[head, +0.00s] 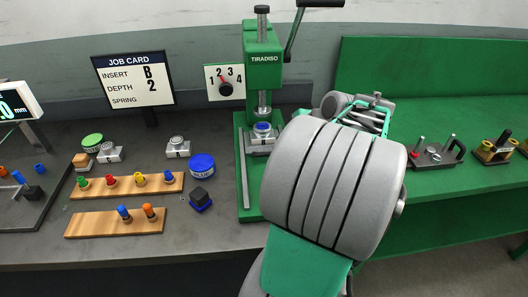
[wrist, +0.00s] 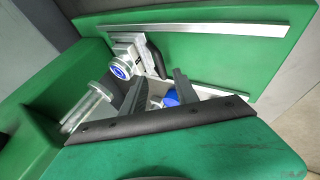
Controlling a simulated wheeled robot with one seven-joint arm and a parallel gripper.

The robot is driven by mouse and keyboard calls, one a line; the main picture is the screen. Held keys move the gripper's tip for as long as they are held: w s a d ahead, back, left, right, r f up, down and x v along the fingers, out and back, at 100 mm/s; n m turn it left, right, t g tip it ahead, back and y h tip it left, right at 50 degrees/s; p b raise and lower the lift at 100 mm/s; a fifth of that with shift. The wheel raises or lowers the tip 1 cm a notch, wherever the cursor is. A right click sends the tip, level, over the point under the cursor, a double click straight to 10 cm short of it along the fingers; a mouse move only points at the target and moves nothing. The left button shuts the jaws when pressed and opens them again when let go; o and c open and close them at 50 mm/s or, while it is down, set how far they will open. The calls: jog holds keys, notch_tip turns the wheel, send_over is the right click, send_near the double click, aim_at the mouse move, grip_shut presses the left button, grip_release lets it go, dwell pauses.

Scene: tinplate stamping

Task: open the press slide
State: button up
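The green press (head: 262,62) stands upright on the bench in the head view. Its metal slide (head: 258,148) carries an insert with a blue top (head: 263,127) under the ram (head: 264,100). In the wrist view the slide (wrist: 140,42) has a black handle (wrist: 154,60), and the blue-topped insert (wrist: 121,70) sits on it near the ram's metal cylinder (wrist: 82,112). My gripper (wrist: 158,77) is open, its two grey fingers apart, with the handle beyond the fingertips. I cannot tell whether they touch it. In the head view my arm hides part of the press base.
A lever (head: 293,30) rises from the press top. The job card (head: 133,80) reads insert B, depth 2. Left are wooden racks (head: 115,222) with coloured pieces, a blue tin (head: 202,166) and loose inserts. A green bench (head: 430,205) with metal fixtures (head: 434,155) stands right.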

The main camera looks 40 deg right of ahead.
jog(key=x, duration=0.4)
jog(key=a+x, duration=0.1)
jog(key=x, duration=0.1)
jog(key=shift+w+p, duration=0.25)
jog(key=shift+p, duration=0.05)
jog(key=shift+w+d+f, duration=0.1)
jog(key=shift+w+f, duration=0.15)
jog(key=shift+f, duration=0.2)
jog(key=shift+c, duration=0.6)
grip_shut()
jog(key=shift+s, duration=0.1)
jog(key=shift+f, duration=0.1)
